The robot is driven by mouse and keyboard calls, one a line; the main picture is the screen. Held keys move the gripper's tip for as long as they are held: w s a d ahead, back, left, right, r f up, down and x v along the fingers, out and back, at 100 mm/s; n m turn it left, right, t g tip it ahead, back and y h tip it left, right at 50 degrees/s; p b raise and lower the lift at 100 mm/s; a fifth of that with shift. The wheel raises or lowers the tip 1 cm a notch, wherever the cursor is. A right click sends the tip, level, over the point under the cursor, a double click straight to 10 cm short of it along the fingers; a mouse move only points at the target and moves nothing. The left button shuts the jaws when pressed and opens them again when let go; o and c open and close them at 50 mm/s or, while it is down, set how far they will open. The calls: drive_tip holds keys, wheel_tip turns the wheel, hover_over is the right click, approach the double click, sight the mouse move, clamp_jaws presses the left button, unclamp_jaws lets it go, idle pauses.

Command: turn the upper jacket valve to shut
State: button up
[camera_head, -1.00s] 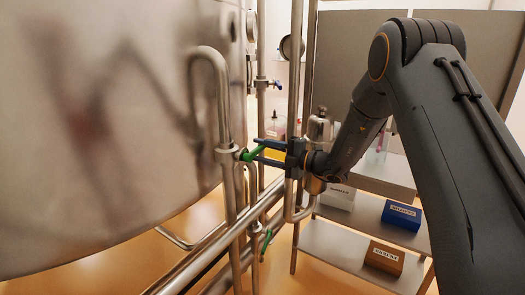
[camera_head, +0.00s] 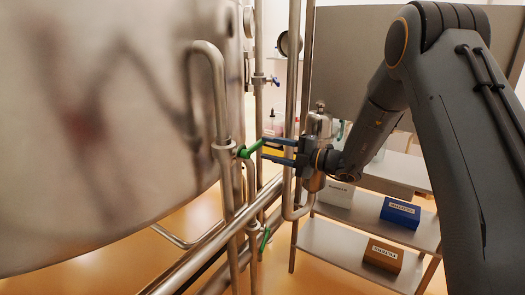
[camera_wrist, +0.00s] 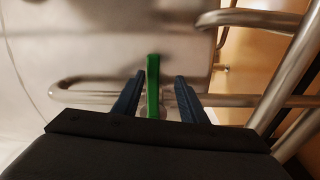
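The upper jacket valve has a green lever (camera_head: 249,150) on the vertical pipe beside the big steel vessel. The lever sticks out to the right from the pipe, across it, and rises slightly. My gripper (camera_head: 266,149) is just right of the lever, its two blue-grey fingers spread and pointing at it. In the wrist view the green lever (camera_wrist: 153,87) shows lengthwise in the gap between the fingertips of my gripper (camera_wrist: 158,82), nearer the left finger. A gap shows on both sides, and nothing is held.
A lower green lever (camera_head: 265,239) hangs on a pipe below. A blue-handled valve (camera_head: 276,81) is above. The steel vessel (camera_head: 100,140) fills the left. A vertical pipe (camera_head: 293,90) stands near my gripper. Shelves (camera_head: 335,240) with labelled boxes are at right.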

drive_tip(key=v, duration=0.3)
drive_tip(key=shift+s+d+b, duration=0.2)
drive_tip(key=shift+d+b, duration=0.15)
drive_tip(key=shift+b, duration=0.05)
drive_tip(key=s+d+f+n+g+h, duration=0.2)
drive_tip(key=s+f+n+g+h, duration=0.2)
drive_tip(key=s+n, duration=0.6)
drive_tip(key=s+d+f+n+g+h, duration=0.1)
drive_tip(key=s+f+n+g+h, duration=0.3)
drive_tip(key=s+n, duration=0.55)
drive_tip(key=s+d+f+n+t+h, duration=0.1)
drive_tip(key=s+d+n+h, duration=0.3)
drive_tip(key=n, duration=0.7)
drive_tip(key=s+d+f+n+t+h, duration=0.1)
drive_tip(key=s+d+n+h, duration=0.3)
drive_tip(key=s+d+n, duration=0.5)
drive_tip(key=shift+s+d+f+n+h, duration=0.25)
drive_tip(key=shift+d+f+n, duration=0.4)
drive_tip(key=shift+d+n, duration=0.8)
drive_tip(key=shift+d, duration=0.2)
